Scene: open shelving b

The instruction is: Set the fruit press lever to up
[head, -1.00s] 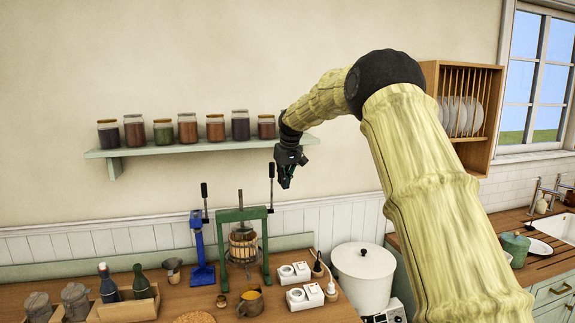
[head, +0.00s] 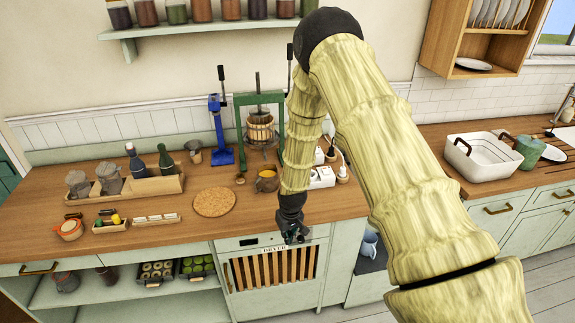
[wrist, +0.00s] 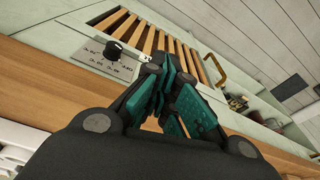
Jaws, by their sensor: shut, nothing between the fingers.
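The fruit press (head: 260,128) stands at the back of the wooden counter, a slatted basket in a green frame with a central screw. A black-handled lever stands upright at the right of its frame (head: 289,54), partly beside my arm. My gripper (head: 294,236) hangs in front of the counter's front edge, before the dryer, well below and forward of the press. In the wrist view my gripper (wrist: 165,95) has its teal fingers together, with nothing between them. The press does not show in the wrist view.
A blue bottle corker (head: 219,135) with its own black-handled lever stands left of the press. A mug (head: 267,182), a cork mat (head: 214,202) and a bottle crate (head: 140,189) are on the counter. The slatted dryer (head: 272,268) is below. A jar shelf (head: 190,28) hangs above.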

